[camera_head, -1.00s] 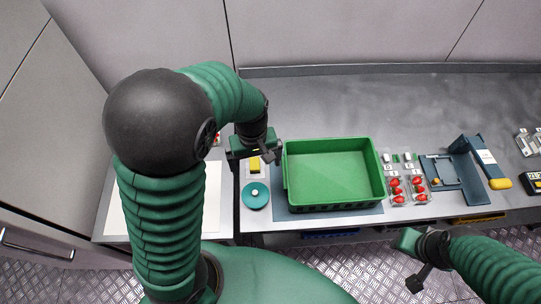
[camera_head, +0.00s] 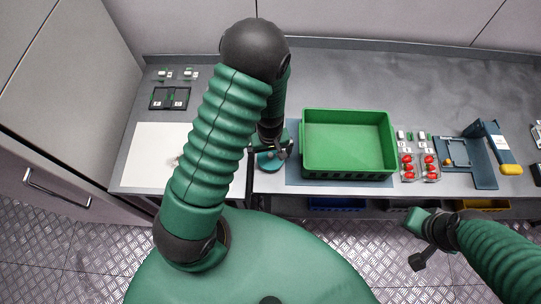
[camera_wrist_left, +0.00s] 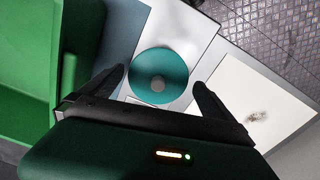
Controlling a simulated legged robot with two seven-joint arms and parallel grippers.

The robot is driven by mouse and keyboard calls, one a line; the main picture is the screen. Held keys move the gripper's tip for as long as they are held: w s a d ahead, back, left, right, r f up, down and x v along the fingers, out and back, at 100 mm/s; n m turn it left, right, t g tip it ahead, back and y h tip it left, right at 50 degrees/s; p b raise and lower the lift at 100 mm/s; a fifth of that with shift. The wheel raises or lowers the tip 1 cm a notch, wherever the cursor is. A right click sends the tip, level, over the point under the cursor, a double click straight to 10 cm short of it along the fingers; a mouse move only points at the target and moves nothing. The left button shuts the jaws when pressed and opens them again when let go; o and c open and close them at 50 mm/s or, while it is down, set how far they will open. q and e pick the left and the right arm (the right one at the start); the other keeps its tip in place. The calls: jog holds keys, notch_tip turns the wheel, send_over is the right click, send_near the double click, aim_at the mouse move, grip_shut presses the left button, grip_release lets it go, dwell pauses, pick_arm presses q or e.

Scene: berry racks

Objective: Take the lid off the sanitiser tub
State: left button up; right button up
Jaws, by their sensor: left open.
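In the head view the lid (camera_head: 266,166) is partly covered by my left gripper (camera_head: 275,150). In the left wrist view my left gripper (camera_wrist_left: 160,79) is open, one dark finger on each side of the lid in the picture. Nothing is between the fingers but the view of the lid; I see no contact. The tub's body is hidden under the lid. My right gripper (camera_head: 416,244) hangs in front of the bench, away from the tub.
A green crate (camera_head: 350,177) stands on a blue-grey mat (camera_head: 294,174) right of the tub. Punnets of red berries (camera_head: 420,165) and a blue fixture (camera_head: 490,170) lie farther right. A white sheet (camera_head: 150,160) with a dark smudge lies left. The bench's front edge is close to the tub.

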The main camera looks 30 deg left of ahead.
pick_arm(q)
jog(key=shift+d, duration=0.15)
jog(key=shift+c, duration=0.3)
jog(key=shift+w+f, duration=0.15)
jog(key=shift+w, duration=0.2)
jog(key=c, duration=0.7)
jog(key=shift+s, duration=0.15)
jog(key=c, duration=0.4)
